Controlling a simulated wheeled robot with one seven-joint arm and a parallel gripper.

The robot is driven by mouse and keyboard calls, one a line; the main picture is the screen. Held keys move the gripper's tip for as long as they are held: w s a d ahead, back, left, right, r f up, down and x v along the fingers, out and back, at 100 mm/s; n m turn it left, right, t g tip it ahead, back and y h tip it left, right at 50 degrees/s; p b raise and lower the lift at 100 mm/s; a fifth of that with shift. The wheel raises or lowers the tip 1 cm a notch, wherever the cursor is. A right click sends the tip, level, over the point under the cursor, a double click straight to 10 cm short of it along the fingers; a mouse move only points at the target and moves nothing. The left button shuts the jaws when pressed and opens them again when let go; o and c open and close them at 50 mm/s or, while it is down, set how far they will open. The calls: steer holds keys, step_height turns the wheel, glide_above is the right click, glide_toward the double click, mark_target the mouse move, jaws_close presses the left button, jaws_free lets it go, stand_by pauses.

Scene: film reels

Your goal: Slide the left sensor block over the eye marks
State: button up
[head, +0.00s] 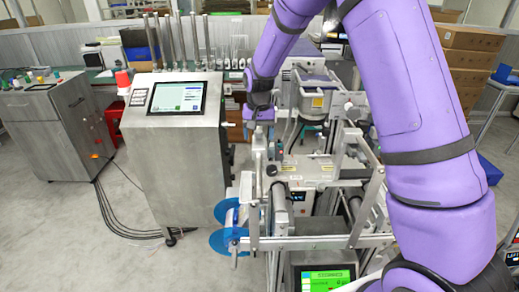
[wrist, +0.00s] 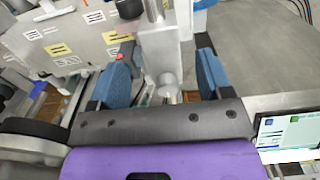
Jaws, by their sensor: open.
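In the wrist view my gripper (wrist: 163,72) has its two blue-padded fingers apart. A silvery metal block with a post (wrist: 168,58) stands between them, with a small round knob low on it. I cannot tell whether the fingers touch it, or whether it is the left sensor block. In the head view my purple arm reaches down to the left side of the machine (head: 310,170), and the gripper's fingers are too small to make out. A blue reel pair (head: 228,240) sits at the machine's front left. I cannot make out the eye marks on any film.
A steel cabinet with a touchscreen (head: 177,97) stands close on the left; its screen (wrist: 285,132) shows in the wrist view. A metal plate with labels (wrist: 70,42) and a black knob (wrist: 129,8) lie beside the fingers. Cables (head: 120,225) cross the otherwise clear floor at left.

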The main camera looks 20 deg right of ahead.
mark_target(258, 166)
steer(key=shift+f, duration=3.15)
steer(key=c, duration=1.1)
steer(key=s+a, duration=0.1)
steer(key=s, duration=0.1)
steer(key=s+a, duration=0.1)
steer(key=s, duration=0.2)
steer(key=s+a, duration=0.1)
steer(key=s, duration=0.2)
steer(key=shift+s+r, duration=0.1)
steer(key=o, duration=1.1)
steer(key=shift+a, duration=0.2)
steer(key=shift+d, duration=0.15)
steer(key=shift+d, duration=0.1)
